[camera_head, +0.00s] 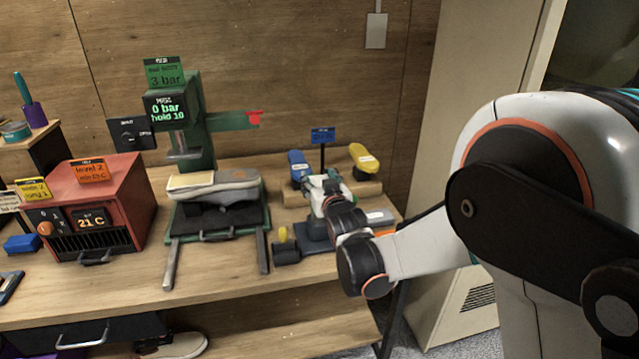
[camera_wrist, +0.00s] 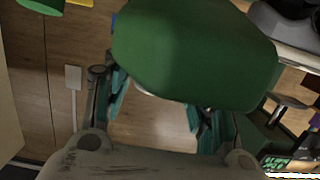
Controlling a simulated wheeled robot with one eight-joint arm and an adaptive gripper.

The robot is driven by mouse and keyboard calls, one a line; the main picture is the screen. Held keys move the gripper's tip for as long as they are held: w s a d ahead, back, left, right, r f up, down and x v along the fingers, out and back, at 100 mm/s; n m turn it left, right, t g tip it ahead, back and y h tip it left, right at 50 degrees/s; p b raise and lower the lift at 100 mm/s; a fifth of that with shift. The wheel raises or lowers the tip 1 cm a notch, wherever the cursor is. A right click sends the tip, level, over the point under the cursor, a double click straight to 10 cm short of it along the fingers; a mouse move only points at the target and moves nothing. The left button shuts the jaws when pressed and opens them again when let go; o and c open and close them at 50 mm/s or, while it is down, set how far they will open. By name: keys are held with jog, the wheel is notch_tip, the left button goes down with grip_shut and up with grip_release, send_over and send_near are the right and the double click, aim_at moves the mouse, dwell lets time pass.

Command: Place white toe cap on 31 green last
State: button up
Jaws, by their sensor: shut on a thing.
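A large green last (camera_wrist: 195,50) fills the upper middle of the wrist view, close to the camera, and covers my fingertips. A pale sliver shows along its lower edge between my fingers; I take it for the white toe cap (camera_wrist: 146,93), mostly hidden. My gripper (camera_wrist: 160,100) is shut on it, with its teal fingers on either side. I cannot tell how the cap sits against the last. In the head view my gripper (camera_head: 325,183) is above the right part of the bench, beside the blue sign's post, and the small parts there are hard to separate.
A blue last (camera_head: 298,164) and a yellow last (camera_head: 363,158) rest on a wooden rack behind my gripper. A dark stand (camera_head: 314,236) is below. A green press (camera_head: 195,115) with a grey shoe (camera_head: 235,184) and a red heater (camera_head: 120,205) stand to the left.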

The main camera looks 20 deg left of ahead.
jog(key=shift+f, duration=0.1)
jog(key=o, duration=1.1)
jog(key=shift+s+r, duration=0.1)
jog(key=shift+r, duration=0.1)
jog(key=p+v, duration=0.2)
jog(key=v, duration=1)
jog(key=shift+p, duration=0.4)
